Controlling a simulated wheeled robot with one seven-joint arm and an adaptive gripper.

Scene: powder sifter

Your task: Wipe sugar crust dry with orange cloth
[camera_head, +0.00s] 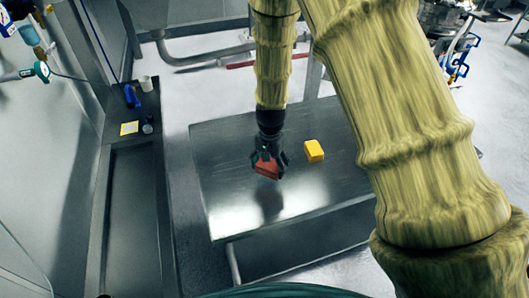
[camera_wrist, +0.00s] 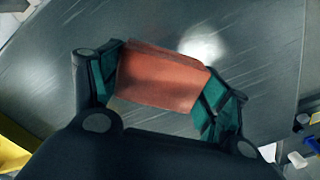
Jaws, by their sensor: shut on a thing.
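My gripper (camera_head: 268,160) is shut on the orange cloth (camera_head: 267,169), which looks like a folded reddish-orange block. In the wrist view the cloth (camera_wrist: 160,78) spans between the two green-padded fingers of my gripper (camera_wrist: 160,85). The cloth is above the metal table (camera_head: 225,200), with a dark reflection or shadow below it; I cannot tell if it touches. A pale bright patch (camera_wrist: 203,47) shows on the table beyond the cloth in the wrist view; I cannot tell whether it is sugar crust or glare.
A yellow block (camera_head: 314,151) lies on the table just right of my gripper. A dark ledge (camera_head: 104,220) on the left holds a white cup (camera_head: 146,84), a blue bottle (camera_head: 131,97) and a yellow card (camera_head: 129,128). The front left of the table is clear.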

